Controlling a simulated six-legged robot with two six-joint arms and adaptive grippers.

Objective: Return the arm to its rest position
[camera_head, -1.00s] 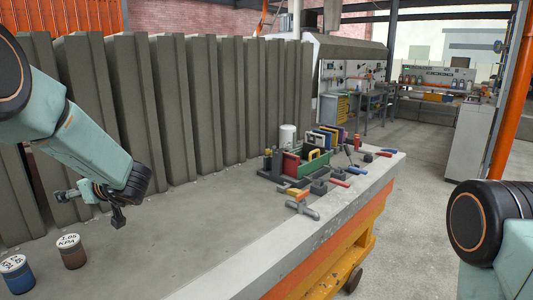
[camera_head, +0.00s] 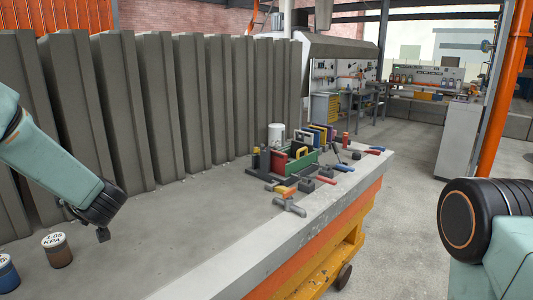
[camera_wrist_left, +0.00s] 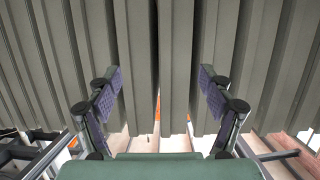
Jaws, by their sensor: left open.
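My left arm comes in from the left in the head view, with its gripper (camera_head: 88,224) low over the grey table top, near the ribbed panels. In the left wrist view the two fingers of my left gripper (camera_wrist_left: 160,98) stand wide apart with nothing between them, facing the grey ribbed panels (camera_wrist_left: 180,50). My right arm shows only as a dark rounded joint and a pale green link at the lower right of the head view. My right gripper is out of view.
A brown-labelled can (camera_head: 57,250) and a blue can (camera_head: 8,272) stand on the table (camera_head: 170,262) below my left gripper. The middle of the table is clear.

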